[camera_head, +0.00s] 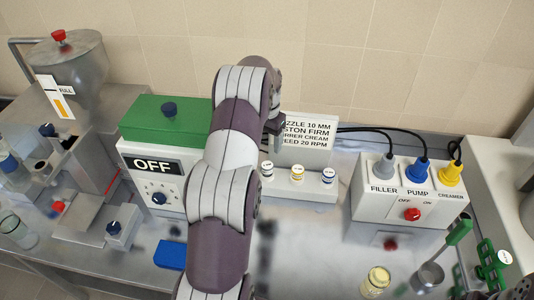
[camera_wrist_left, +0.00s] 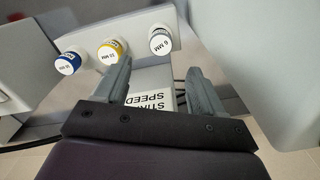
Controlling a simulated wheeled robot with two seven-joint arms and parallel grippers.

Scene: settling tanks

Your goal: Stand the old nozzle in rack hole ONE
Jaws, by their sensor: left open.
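My left gripper (camera_head: 274,124) is at the white rack at the back, with my arm hiding part of it. In the left wrist view its two fingers (camera_wrist_left: 160,90) are apart with nothing between them. The white rack (camera_head: 283,188) holds three capped nozzles: black-ringed (camera_head: 267,170), yellow (camera_head: 297,173) and blue (camera_head: 329,175). The wrist view shows them upside down, with the black-ringed one (camera_wrist_left: 160,40) marked 6 MM. I cannot tell which nozzle is the old one, and no hole marked ONE can be made out.
A sign (camera_head: 308,130) stands behind the rack. A green-topped box (camera_head: 165,125) marked OFF is at left, near a steel hopper (camera_head: 75,70). A control box (camera_head: 385,205) with cables is at right. A jar (camera_head: 376,281) and green rack (camera_head: 490,262) are at front right.

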